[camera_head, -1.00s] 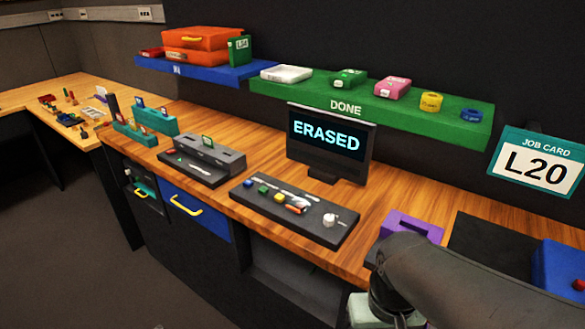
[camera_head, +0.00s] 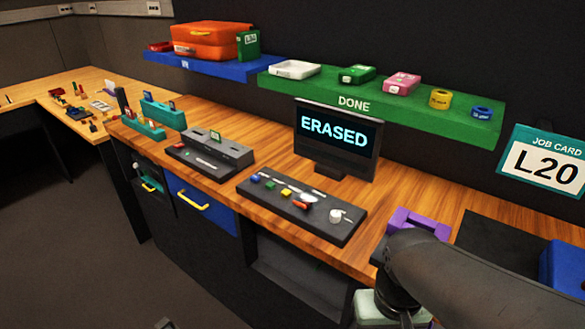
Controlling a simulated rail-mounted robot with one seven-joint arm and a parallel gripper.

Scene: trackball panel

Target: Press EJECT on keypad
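A dark panel (camera_head: 262,201) lies on the wooden bench in front of the monitor. It carries a blue button (camera_head: 255,178), a green one, a yellow one (camera_head: 286,191), an orange-red part (camera_head: 301,204) and a white knob or ball (camera_head: 335,215). Their labels are too small to read, so I cannot tell which is EJECT or whether this is the keypad. The monitor (camera_head: 337,138) reads "ERASED". My arm crosses the lower right, right of the panel and apart from it. My gripper's fingers do not show.
A grey slotted box (camera_head: 225,147) and teal racks (camera_head: 163,115) stand left on the bench. A purple block (camera_head: 420,222) and a blue box (camera_head: 565,267) are at right. A green DONE shelf (camera_head: 390,110) hangs above. A job card (camera_head: 545,165) reads "L20".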

